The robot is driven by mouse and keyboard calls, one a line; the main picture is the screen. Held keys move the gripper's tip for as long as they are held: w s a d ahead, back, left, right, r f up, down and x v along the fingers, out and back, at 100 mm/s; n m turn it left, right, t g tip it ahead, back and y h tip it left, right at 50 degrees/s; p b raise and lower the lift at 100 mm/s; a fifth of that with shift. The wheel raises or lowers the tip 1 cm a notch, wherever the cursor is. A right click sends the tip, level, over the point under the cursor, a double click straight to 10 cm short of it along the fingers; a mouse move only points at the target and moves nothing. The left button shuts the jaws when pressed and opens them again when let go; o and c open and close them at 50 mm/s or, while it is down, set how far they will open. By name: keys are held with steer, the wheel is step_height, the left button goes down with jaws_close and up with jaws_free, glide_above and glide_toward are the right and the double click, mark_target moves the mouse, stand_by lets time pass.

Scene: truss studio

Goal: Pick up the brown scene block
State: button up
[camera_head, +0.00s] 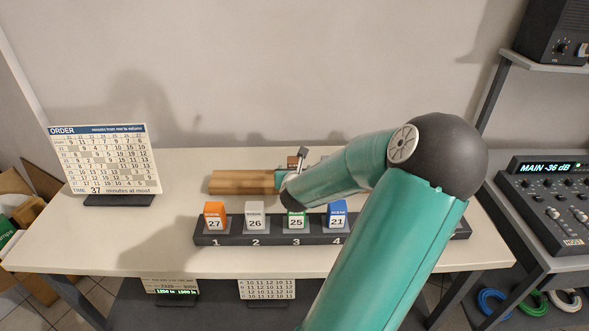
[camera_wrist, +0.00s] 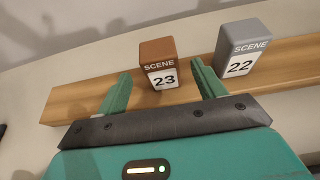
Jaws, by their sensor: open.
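The brown scene block (camera_wrist: 158,62) stands upright on a wooden board in the wrist view, its white label reading SCENE 23. My gripper (camera_wrist: 160,84) is open, with one green finger to the left of the block and one to its right. The fingertips lie just short of or beside the block; I cannot tell whether they touch it. In the head view, a small part of the brown block (camera_head: 292,161) shows at the board's right end. My gripper (camera_head: 288,180) is there too, mostly hidden by my arm.
A grey block (camera_wrist: 243,48) labelled 22 stands close to the right on the wooden board (camera_head: 240,182). In front, a dark numbered rack (camera_head: 225,238) holds an orange block (camera_head: 215,215), a grey, a green and a blue one. An order sign (camera_head: 105,160) stands left.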

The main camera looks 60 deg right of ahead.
mark_target(294, 160)
steer(key=shift+x, duration=2.7)
steer(key=shift+r, duration=0.1)
steer(key=c, duration=1.1)
steer(key=shift+r, duration=0.45)
steer(key=r, duration=0.3)
steer(key=shift+a, duration=0.25)
steer(key=s+a+r, duration=0.2)
steer(key=a+r, duration=0.7)
steer(key=a, duration=0.4)
steer(key=shift+s+a, duration=0.15)
